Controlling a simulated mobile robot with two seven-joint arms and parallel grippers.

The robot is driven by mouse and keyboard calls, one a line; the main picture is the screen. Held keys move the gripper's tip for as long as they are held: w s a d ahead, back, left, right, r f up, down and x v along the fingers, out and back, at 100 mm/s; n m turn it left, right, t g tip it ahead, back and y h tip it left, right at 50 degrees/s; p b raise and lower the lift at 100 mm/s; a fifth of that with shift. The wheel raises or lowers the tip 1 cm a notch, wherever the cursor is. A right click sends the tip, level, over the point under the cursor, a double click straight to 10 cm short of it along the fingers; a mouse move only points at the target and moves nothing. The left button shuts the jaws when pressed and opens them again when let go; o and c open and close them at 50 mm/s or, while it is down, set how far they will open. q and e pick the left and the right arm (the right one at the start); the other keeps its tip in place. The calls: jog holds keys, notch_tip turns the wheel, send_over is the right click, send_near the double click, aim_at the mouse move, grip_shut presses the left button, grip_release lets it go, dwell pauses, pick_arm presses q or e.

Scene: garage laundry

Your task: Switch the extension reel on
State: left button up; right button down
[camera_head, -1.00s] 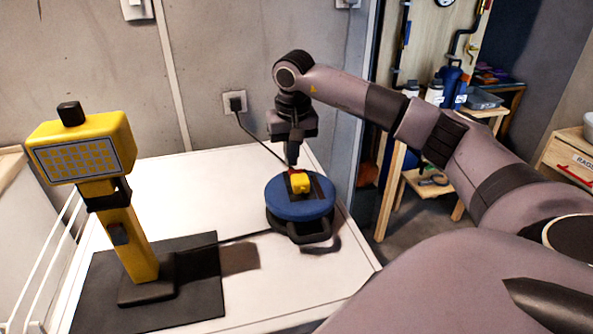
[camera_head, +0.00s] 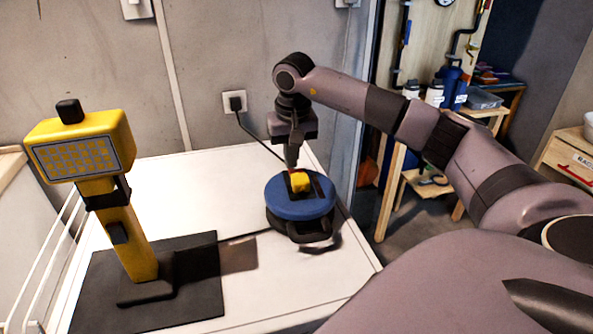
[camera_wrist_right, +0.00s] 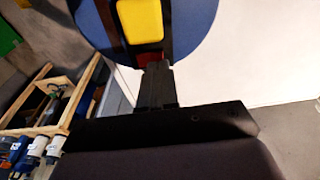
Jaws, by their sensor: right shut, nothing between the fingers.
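The blue extension reel (camera_head: 290,207) lies on the white table top with a yellow block (camera_head: 300,182) on its dark centre strip. In the wrist view the reel (camera_wrist_right: 198,42) shows its blue top, the yellow block (camera_wrist_right: 141,20) and a red part (camera_wrist_right: 148,58) just below it. My right gripper (camera_head: 291,165) points down over the reel, behind the yellow block. Its shut, empty fingers (camera_wrist_right: 156,68) end at or very near the red part; I cannot tell whether they touch it. The red part's exact position is partly hidden by the fingers. My left gripper is out of view.
A yellow work lamp (camera_head: 120,215) stands on a dark mat (camera_head: 90,300) at the left of the table. A cable runs from the wall socket (camera_head: 235,103) behind the reel. A wooden shelf (camera_head: 420,185) stands beyond.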

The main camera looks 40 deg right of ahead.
jog(key=shift+f, duration=0.55)
jog(key=shift+r, duration=0.1)
notch_tip(320, 180, up, 7)
jog(key=p, duration=0.6)
dwell(0.3)
dwell(0.5)
